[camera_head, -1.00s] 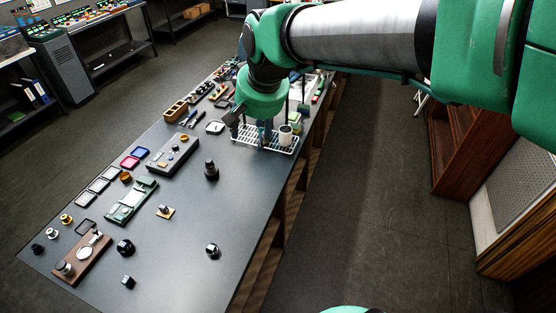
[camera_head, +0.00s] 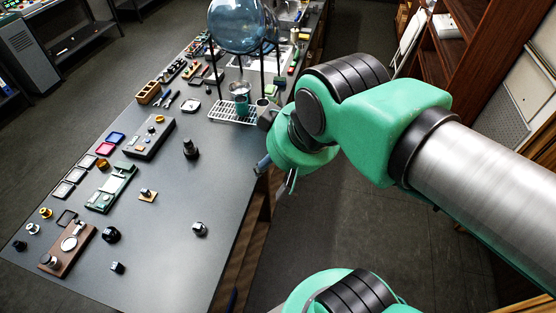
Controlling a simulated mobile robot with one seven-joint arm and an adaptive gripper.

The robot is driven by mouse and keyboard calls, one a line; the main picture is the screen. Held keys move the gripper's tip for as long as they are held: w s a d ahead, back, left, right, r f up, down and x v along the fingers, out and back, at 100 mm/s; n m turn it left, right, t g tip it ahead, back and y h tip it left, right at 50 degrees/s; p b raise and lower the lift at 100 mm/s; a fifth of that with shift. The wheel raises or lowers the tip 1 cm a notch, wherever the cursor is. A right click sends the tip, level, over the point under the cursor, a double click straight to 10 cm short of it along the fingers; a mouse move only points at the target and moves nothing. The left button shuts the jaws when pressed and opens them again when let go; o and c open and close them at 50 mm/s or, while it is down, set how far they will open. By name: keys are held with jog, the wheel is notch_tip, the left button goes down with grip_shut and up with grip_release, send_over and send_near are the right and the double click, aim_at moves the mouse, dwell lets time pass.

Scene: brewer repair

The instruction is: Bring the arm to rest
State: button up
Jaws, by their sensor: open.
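My arm reaches in from the right edge and bends down near the right edge of the long dark table (camera_head: 160,245). My gripper (camera_head: 276,178) hangs at its end, beside the table's right edge. Its fingers look spread apart, with nothing seen between them. A glass globe (camera_head: 243,24) on a dark stand is at the far part of the table. A white rack (camera_head: 225,116) with a cup (camera_head: 262,107) stands below the globe, left of my arm.
A grey control box (camera_head: 150,138), a green board (camera_head: 111,189), a brown wooden plate (camera_head: 57,262) and several small black knobs lie on the table. A dark bottle-like piece (camera_head: 190,149) stands mid-table. Open floor lies right of the table; a wooden cabinet (camera_head: 470,55) stands beyond.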

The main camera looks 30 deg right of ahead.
dwell(0.3)
notch_tip(320, 180, down, 13)
jog(key=b, duration=1.2)
jog(key=shift+r+b, duration=0.2)
jog(key=shift+b, duration=0.1)
dwell(0.4)
